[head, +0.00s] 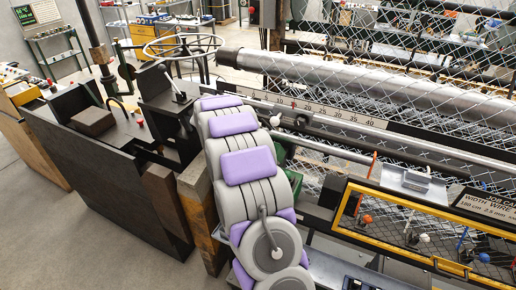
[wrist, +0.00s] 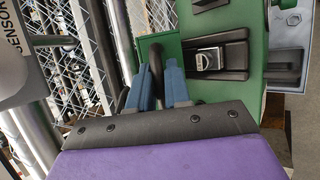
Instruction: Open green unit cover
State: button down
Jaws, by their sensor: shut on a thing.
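The green unit (wrist: 195,32) fills the upper right of the wrist view, with a black latch plate and a grey metal catch (wrist: 207,60) on its face. A dark curved handle (wrist: 155,55) stands out at the unit's left edge. My gripper (wrist: 160,72) has its two blue fingers at this handle and is shut on it; the exact contact is partly hidden. I cannot see the cover standing open. In the head view only small green parts of the unit (head: 296,182) show beside my arm, which hides the gripper and most of the unit.
Wire mesh (head: 400,60) and a long steel roller (head: 380,88) lie right of my arm. A yellow-framed panel with coloured levers (head: 420,225) is at the lower right. A black bench (head: 100,150) and handwheel (head: 183,46) stand left. Floor is clear at lower left.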

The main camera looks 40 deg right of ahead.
jog(key=shift+w+d+r+p, duration=0.2)
jog(key=shift+w+d+r, duration=0.1)
jog(key=shift+d, duration=0.4)
jog(key=shift+w+d+r+p, duration=0.25)
jog(key=shift+d+r, duration=0.1)
jog(key=shift+d, duration=0.4)
jog(key=shift+w+d+r+p, duration=0.15)
jog(key=shift+w+d+r, duration=0.15)
jog(key=shift+d, duration=0.4)
jog(key=c, duration=1.4)
grip_release()
jog(key=shift+c, duration=0.2)
jog(key=shift+d, duration=0.1)
jog(key=b+v, duration=0.2)
jog(key=v, duration=1.5)
jog(key=shift+w, duration=0.15)
